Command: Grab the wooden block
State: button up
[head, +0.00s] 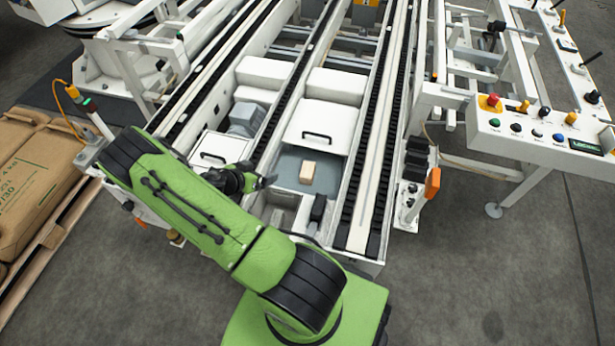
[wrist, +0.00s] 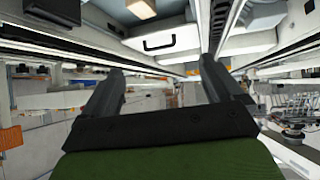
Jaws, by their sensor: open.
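The wooden block (head: 307,172) is small and pale tan. It lies on a grey surface between two conveyor rails, in front of a white box with a black handle. It also shows at the top edge of the wrist view (wrist: 140,8), partly cut off. My gripper (head: 264,182) is to the left of the block in the head view, apart from it. In the wrist view my gripper (wrist: 162,66) has its two dark fingers wide apart, with nothing held between them.
Black conveyor rails (head: 362,150) run along both sides of the block's bay. The white handled box (head: 318,125) stands behind it. A control panel (head: 535,130) is at right. Stacked brown sacks (head: 35,180) lie at left. Grey floor is open at lower right.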

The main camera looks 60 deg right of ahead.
jog(key=h+b, duration=0.2)
send_near(308, 170)
jog(key=shift+t, duration=0.4)
jog(key=b+x, duration=0.4)
jog(key=x, duration=0.1)
jog(key=b+x, duration=0.2)
jog(key=x, duration=0.1)
jog(key=shift+s, duration=0.25)
jog(key=shift+a, duration=0.1)
jog(key=c, duration=1.3)
